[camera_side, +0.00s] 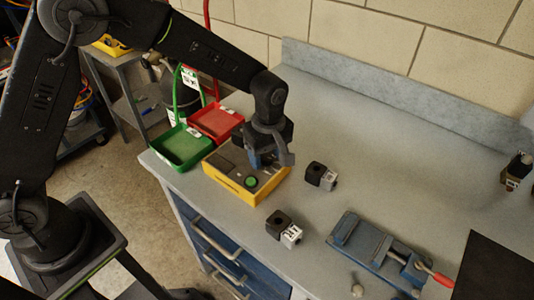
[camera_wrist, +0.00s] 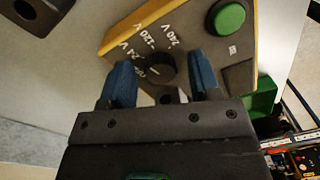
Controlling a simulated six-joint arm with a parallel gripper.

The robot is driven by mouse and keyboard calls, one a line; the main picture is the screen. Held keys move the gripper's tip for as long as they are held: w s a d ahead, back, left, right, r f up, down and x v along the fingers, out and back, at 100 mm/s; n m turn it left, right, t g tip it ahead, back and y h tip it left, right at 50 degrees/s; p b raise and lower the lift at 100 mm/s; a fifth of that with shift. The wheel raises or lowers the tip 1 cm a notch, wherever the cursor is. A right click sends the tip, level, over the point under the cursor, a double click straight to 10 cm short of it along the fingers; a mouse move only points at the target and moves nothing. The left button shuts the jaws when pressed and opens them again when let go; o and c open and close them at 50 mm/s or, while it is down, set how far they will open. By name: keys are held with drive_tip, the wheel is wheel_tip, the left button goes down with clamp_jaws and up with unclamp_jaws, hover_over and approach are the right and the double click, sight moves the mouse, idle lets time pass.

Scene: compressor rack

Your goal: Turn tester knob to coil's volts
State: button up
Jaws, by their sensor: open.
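The tester (camera_side: 247,186) is a yellow box with a grey top on the bench, below my gripper (camera_side: 272,160). In the wrist view its black knob (camera_wrist: 160,68) appears between the two blue fingers of my open gripper (camera_wrist: 160,72). I cannot tell whether the fingers reach down around the knob. Marks for OFF, 24 V, 120 V and 240 V surround the knob; its pointer is unclear. A green button (camera_wrist: 230,16) sits beside them. Two black coils with white labels, a nearer coil (camera_side: 277,222) and a farther coil (camera_side: 315,172), lie right of the tester. Their labels are too small to read surely.
A green tray (camera_side: 182,158) and a red tray (camera_side: 216,134) stand beside the tester. A blue vise (camera_side: 372,246) with a red handle (camera_side: 434,276) is at front right, near a black mat (camera_side: 497,270). A small dark part (camera_side: 517,168) stands far right. The back bench is clear.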

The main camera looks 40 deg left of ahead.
sight(269, 157)
drive_tip(key=c, duration=0.9)
drive_tip(key=m, duration=0.4)
drive_tip(key=shift+m, duration=0.3)
drive_tip(key=shift+c, duration=0.2)
drive_tip(key=o, duration=0.9)
drive_tip(key=shift+o, duration=0.2)
wheel_tip(269, 157, up, 14)
drive_tip(key=shift+w+d, duration=0.15)
drive_tip(key=shift+d, duration=0.05)
